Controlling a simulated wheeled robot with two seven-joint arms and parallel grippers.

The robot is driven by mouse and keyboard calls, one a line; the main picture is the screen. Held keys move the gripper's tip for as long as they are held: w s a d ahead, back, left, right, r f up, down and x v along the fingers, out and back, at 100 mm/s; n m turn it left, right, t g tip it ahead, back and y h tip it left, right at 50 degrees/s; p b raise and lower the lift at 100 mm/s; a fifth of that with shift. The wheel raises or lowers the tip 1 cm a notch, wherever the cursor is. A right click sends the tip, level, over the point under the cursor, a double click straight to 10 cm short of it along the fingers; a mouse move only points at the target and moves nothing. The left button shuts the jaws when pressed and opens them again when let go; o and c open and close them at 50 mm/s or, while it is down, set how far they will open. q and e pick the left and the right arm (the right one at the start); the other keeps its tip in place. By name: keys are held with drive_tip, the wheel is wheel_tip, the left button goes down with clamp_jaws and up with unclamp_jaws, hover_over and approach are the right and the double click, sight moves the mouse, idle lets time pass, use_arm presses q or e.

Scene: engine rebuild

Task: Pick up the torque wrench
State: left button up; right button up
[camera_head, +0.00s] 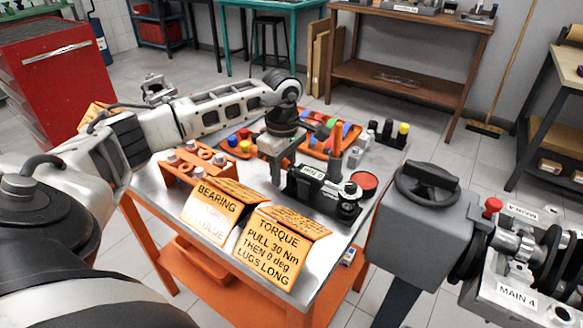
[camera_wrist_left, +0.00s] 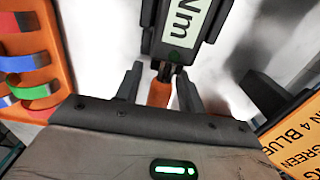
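The torque wrench has a dark body with a pale green-white "Nm" label (camera_head: 312,172) and lies on the metal bench top in the head view. In the left wrist view its labelled body (camera_wrist_left: 188,25) is just beyond my fingers. An orange piece (camera_wrist_left: 160,93), apparently its grip, shows between them. My left gripper (camera_head: 278,172) points down beside the wrench's left end in the head view. In the left wrist view its fingers (camera_wrist_left: 160,82) are apart, with gaps beside the orange piece. The gripper hides part of the wrench. My right gripper is in neither view.
An orange tray of coloured parts (camera_head: 312,148) lies behind the gripper. An orange rack (camera_head: 190,172) stands to its left. Two orange signs, the bearing sign (camera_head: 213,212) and torque sign (camera_head: 272,250), stand at the front edge. A grey engine stand (camera_head: 425,225) is right of the bench.

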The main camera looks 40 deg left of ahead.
use_arm(q)
clamp_jaws()
drive_tip(key=shift+r, duration=0.2)
